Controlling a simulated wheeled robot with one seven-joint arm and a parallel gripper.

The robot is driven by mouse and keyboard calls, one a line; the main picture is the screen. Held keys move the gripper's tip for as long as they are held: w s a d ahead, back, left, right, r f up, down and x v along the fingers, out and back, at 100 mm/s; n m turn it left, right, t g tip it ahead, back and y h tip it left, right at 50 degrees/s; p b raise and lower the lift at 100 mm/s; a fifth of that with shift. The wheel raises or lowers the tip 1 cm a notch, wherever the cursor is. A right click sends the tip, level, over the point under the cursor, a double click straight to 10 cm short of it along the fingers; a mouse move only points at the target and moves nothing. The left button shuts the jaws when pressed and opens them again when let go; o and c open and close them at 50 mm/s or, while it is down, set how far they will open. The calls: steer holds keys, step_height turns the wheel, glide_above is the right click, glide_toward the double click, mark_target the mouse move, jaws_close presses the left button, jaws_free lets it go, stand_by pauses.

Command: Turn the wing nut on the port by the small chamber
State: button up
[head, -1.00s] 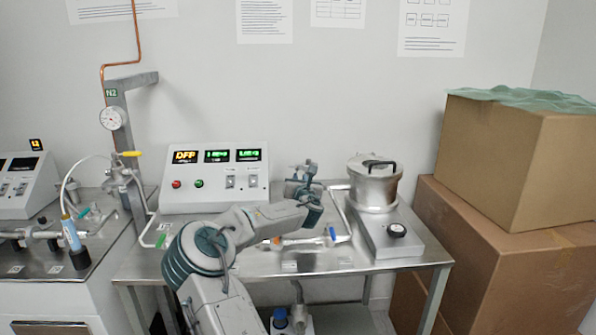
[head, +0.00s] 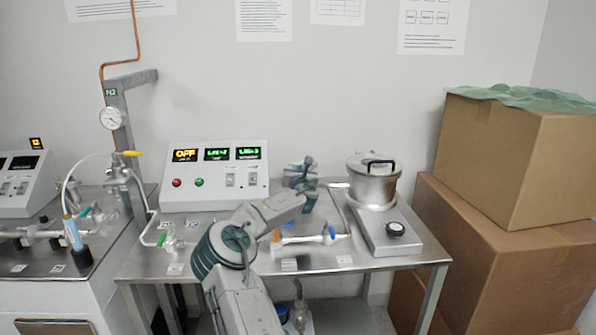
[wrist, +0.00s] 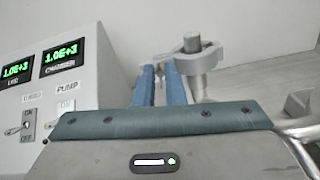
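The small chamber (head: 374,182) is a silver lidded pot on the right of the steel bench in the head view. In the wrist view, a grey port (wrist: 203,82) with a clamp (wrist: 187,58) around it stands just beyond my fingers. My gripper (wrist: 158,72) reaches the left end of this clamp, its two blue fingers a narrow gap apart. A small metal part, perhaps the wing nut, shows between the fingertips; whether they press on it cannot be told. In the head view my gripper (head: 301,174) is left of the chamber, hiding the port.
A control box (head: 214,178) with lit displays stands left of my gripper, and its panel fills the wrist view's left side. Glass tubing with a blue-handled valve (head: 331,232) lies along the bench front. Cardboard boxes (head: 520,165) stand at the right.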

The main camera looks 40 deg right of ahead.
jaws_close()
steer(key=m+b, duration=0.3)
steer(key=m, duration=0.8)
steer(key=m+b, duration=0.4)
steer(key=m, duration=0.7)
steer(key=f+m+b, duration=0.1)
steer(key=m+b, duration=0.2)
steer(key=m, duration=0.8)
steer(key=shift+b, duration=0.4)
steer(key=shift+o, duration=1.9)
jaws_free()
